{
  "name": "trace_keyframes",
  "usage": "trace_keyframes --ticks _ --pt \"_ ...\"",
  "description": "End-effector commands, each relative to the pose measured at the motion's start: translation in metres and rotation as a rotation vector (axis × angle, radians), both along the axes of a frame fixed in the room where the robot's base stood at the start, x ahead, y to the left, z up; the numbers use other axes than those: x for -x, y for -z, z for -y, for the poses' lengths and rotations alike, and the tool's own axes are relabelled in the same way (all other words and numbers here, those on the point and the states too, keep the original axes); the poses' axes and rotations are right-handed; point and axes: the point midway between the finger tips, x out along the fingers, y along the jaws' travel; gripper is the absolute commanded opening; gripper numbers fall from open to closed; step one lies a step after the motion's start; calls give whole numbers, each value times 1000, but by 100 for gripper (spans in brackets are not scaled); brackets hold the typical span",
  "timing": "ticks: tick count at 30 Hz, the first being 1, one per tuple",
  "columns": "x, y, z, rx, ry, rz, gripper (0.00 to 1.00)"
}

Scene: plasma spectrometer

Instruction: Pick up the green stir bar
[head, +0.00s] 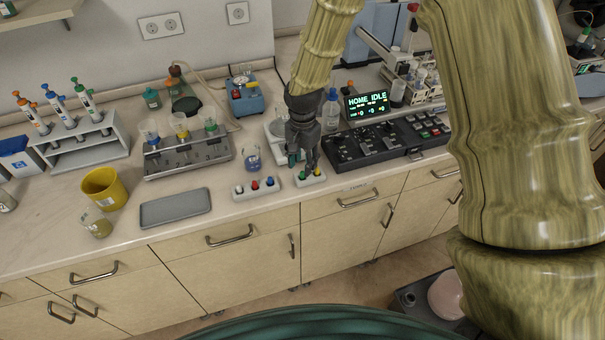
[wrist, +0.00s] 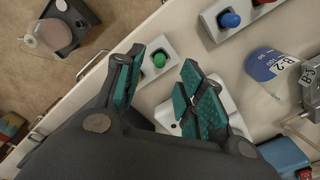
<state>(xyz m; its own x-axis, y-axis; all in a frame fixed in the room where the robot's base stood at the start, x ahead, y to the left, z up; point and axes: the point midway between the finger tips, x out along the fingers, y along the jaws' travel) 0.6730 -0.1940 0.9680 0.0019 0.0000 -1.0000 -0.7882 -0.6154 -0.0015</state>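A green round-topped piece sits in a small white block (head: 318,180) near the bench's front edge. I cannot tell for certain whether it is the stir bar. In the wrist view the green piece (wrist: 159,60) shows in the gap between my fingers, near the tips, with the block around it. My gripper (head: 306,168) points down over this block, and in the wrist view its teal finger pads (wrist: 160,72) stand apart with nothing held. In the head view the fingers partly hide the block, and a yellow piece (head: 317,173) shows at its right.
A similar block with white, red and blue tops (head: 255,187) lies just left. A beaker with blue contents (head: 251,157) stands behind it. A black control panel (head: 370,148) is close at right. A grey tray (head: 175,207) and yellow cup (head: 105,188) are farther left.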

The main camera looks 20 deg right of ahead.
Motion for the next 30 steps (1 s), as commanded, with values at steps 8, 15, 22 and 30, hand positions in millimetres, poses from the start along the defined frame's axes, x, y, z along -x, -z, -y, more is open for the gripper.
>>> trace_keyframes --ticks 8,15,22,30 --pt "5 26 -2 0 -1 -2 39" --pt "4 36 -2 0 -1 0 39" --pt "4 36 -2 0 -1 0 35" --pt "4 36 -2 0 -1 0 0"
